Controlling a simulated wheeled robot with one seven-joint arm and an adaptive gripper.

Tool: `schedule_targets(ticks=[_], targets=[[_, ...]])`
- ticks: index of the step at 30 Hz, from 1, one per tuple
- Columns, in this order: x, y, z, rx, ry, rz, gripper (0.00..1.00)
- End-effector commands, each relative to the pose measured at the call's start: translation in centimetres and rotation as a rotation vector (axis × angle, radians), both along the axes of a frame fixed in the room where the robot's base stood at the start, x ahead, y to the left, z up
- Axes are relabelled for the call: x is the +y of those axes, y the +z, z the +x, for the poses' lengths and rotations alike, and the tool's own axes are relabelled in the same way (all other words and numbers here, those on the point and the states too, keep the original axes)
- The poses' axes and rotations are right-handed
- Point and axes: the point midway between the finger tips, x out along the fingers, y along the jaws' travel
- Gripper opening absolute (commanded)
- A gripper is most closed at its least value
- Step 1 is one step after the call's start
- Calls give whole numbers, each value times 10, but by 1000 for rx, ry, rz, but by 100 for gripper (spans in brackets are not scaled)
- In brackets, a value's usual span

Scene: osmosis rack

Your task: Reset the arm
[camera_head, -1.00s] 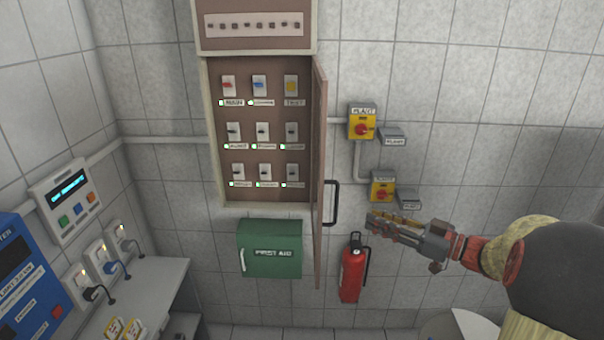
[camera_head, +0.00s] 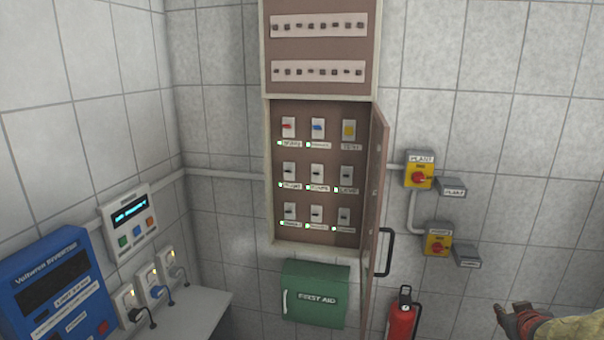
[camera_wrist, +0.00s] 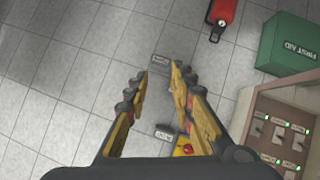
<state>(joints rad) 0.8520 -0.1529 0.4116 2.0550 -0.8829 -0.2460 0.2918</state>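My gripper shows in the wrist view (camera_wrist: 160,85) with its two yellow-and-black fingers apart and nothing between them.
A green first aid box (camera_head: 316,292) hangs below the cabinet. A red fire extinguisher (camera_head: 401,318) is at its right. Two yellow isolator switches (camera_head: 420,170) are on the wall. A blue inverter (camera_head: 55,285) and a shelf (camera_head: 205,305) are at left.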

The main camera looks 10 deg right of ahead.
Motion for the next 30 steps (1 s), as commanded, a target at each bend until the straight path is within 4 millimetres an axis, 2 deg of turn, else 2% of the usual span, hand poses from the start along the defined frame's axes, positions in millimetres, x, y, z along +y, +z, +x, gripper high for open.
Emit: schedule_targets(ticks=[5, 8, 14, 18, 24, 27, 30], targets=[[35, -22, -43, 149, -142, 60, 25], [70, -36, -69, 234, -195, 121, 25], [170, -65, -116, 384, -215, 280, 25], [244, -80, -144, 457, -167, 387, 25], [346, -97, -174, 484, -22, 501, 25], [380, -97, -176, 438, 74, 504, 25], [402, -94, -178, 402, 159, 479, 25]])
